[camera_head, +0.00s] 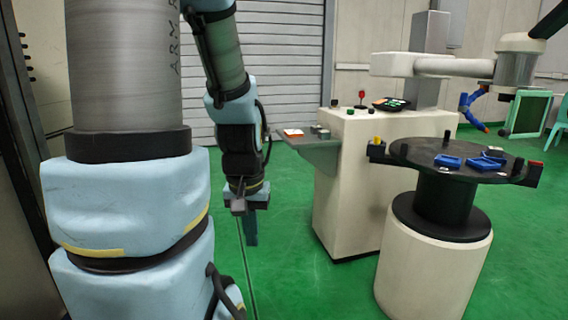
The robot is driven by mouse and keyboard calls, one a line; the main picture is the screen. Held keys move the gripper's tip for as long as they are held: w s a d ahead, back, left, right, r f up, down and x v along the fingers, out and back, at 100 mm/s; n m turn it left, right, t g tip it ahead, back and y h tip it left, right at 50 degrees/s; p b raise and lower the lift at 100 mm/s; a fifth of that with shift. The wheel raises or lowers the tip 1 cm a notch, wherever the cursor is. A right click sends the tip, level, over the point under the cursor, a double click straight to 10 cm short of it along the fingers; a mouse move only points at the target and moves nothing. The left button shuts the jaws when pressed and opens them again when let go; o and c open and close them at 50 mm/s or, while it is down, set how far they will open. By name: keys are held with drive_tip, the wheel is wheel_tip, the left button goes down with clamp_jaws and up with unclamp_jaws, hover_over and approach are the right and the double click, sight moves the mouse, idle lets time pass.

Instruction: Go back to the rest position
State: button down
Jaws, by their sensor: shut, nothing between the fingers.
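My arm hangs down in the left half of the head view, its thick blue and grey links close to the camera. My gripper (251,228) points down at the arm's end, over the green floor. Its fingers are together with nothing between them. It is to the left of the white machine cabinet and apart from it. Part of the wrist hides the finger roots.
The white cabinet (345,190) has a grey side shelf (318,150) with small items. A round black table (425,158) on a white pedestal (425,270) holds blue parts (448,161). A white overhead arm (450,65) reaches above it. Green floor (290,250) is clear between my arm and cabinet.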

wheel_tip(320, 180, up, 25)
drive_tip(key=p, duration=2.2)
drive_tip(key=shift+r+p, duration=0.15)
drive_tip(key=shift+p, duration=0.25)
